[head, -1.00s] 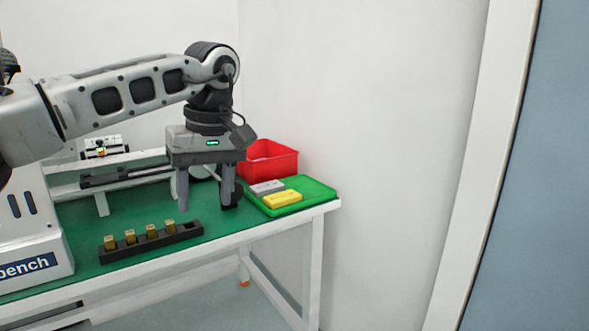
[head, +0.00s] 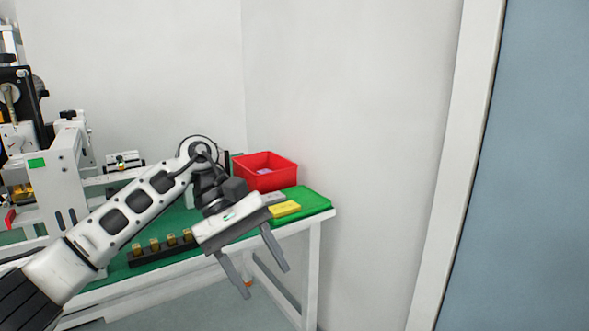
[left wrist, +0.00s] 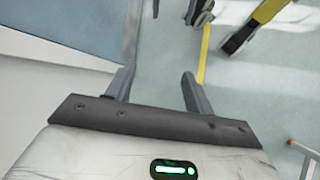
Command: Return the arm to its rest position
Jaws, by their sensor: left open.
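My left arm comes in from the lower left in the head view. Its gripper (head: 268,282) is open and empty, tilted downward, in front of the table's front edge and over the floor. My right gripper is not in view.
The green-topped table (head: 160,271) holds a black rack (head: 150,257) with several brass pieces, partly behind my arm. A red bin (head: 265,172) and a green tray (head: 312,199) with a yellow block (head: 285,208) stand at its right end. A white wall (head: 380,150) lies to the right.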

